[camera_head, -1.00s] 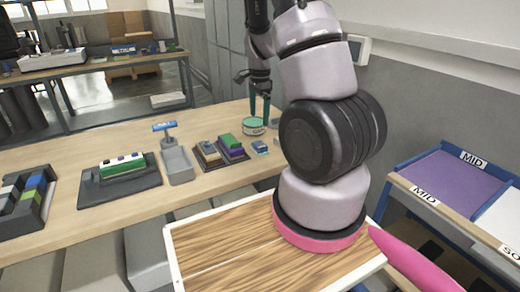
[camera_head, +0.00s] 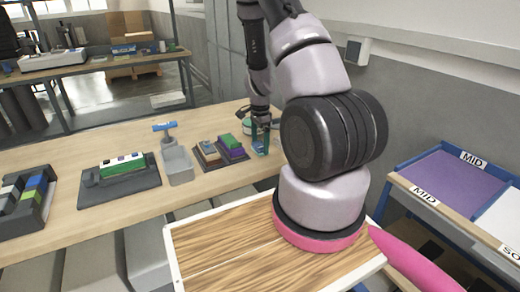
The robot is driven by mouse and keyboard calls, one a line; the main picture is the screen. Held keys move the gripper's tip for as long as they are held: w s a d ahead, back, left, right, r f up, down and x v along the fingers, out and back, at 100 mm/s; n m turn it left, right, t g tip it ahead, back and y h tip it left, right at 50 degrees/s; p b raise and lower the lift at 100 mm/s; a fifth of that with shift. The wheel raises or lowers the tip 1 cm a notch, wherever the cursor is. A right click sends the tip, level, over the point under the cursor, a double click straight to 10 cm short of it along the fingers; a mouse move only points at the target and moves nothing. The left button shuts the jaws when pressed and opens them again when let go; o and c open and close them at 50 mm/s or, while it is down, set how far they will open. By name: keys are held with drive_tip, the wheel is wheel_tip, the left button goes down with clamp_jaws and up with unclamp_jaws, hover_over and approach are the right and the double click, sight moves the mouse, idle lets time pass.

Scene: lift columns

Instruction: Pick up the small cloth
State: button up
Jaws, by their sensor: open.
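The small cloth (camera_head: 261,151) looks like a small blue folded piece on the wooden bench, right of the dark tray with green and purple blocks. My gripper (camera_head: 261,138) has teal fingers and is open, pointing down right at the cloth. The fingers partly cover it. Whether they touch it or stand just above it, I cannot tell.
A round tin (camera_head: 247,124) stands just behind the gripper, partly hidden. A wood-topped tray (camera_head: 230,240) is in front. A blue-framed rack (camera_head: 450,180) is at right.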

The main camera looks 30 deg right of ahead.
sight(260, 145)
drive_tip(key=c, duration=1.2)
wheel_tip(260, 145, up, 10)
drive_tip(key=o, duration=0.5)
drive_tip(key=shift+c, duration=1.1)
